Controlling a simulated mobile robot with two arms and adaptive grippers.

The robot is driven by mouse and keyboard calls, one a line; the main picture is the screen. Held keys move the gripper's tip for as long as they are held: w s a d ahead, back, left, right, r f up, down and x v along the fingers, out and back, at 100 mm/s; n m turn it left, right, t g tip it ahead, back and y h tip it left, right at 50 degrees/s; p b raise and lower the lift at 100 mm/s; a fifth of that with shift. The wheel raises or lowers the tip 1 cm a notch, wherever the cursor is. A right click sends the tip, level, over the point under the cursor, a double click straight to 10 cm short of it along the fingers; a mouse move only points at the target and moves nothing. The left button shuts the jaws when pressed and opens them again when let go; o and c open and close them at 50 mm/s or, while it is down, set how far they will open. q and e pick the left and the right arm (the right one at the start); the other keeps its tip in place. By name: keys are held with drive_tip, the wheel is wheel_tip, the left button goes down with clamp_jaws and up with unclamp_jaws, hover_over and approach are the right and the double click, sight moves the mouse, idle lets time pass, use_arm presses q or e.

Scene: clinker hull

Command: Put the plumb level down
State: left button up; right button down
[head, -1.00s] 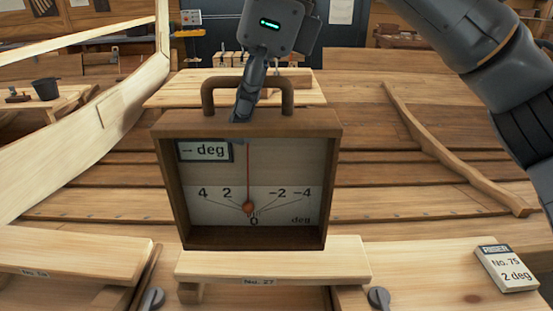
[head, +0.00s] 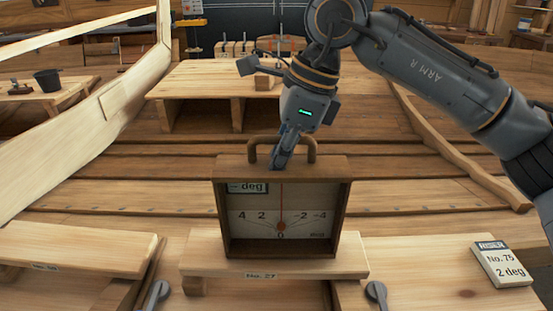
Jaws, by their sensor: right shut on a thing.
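The plumb level (head: 232,165) is a brown wooden box with a handle on top, a pale dial and a red needle near 0. Its small display reads "-- deg". It is upright at the back of the light plank labelled No. 27 (head: 205,262); its base appears at the plank's top, though I cannot tell whether it touches. My right gripper (head: 279,160) is shut on the level's handle (head: 311,148) from above. My left gripper is not in view.
Dark clamp knobs (head: 376,294) flank the plank. Another plank (head: 75,248) is at the left. A pale curved hull timber (head: 100,120) rises at the left; a low wooden bench (head: 230,80) stands behind.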

drive_tip(key=shift+s, duration=0.1)
drive_tip(key=shift+a+f, duration=0.1)
drive_tip(key=shift+f, duration=0.1)
drive_tip(key=c, duration=1.5)
unclamp_jaws()
drive_tip(key=shift+o, duration=0.2)
drive_tip(key=shift+r, duration=0.6)
drive_tip(key=b+v, duration=0.1)
drive_tip(key=v, duration=1)
drive_tip(key=shift+d+r, duration=0.15)
drive_tip(key=shift+d, duration=0.05)
